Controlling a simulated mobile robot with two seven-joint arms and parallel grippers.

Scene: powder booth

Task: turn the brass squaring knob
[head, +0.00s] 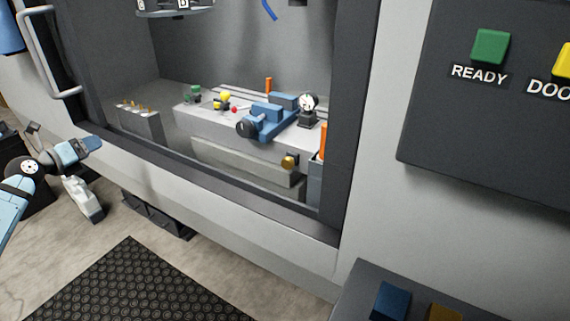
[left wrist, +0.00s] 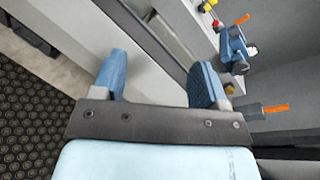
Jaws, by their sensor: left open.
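The brass squaring knob (head: 289,162) is a small round gold knob on the front face of the grey machine table (head: 240,164), inside the enclosure in the head view. My left gripper (head: 84,149) is outside the enclosure, left of and well apart from the knob, by the lower front panel. In the left wrist view its two blue fingers (left wrist: 160,80) stand apart with nothing between them. My right gripper is not in view.
The enclosure's dark sill (head: 200,183) and right post (head: 350,120) frame the opening. A blue vise (head: 268,119) and a dial gauge (head: 308,107) stand on the table. An orange-handled item (head: 323,140) is right of the knob. A door handle (head: 50,55) juts out at left.

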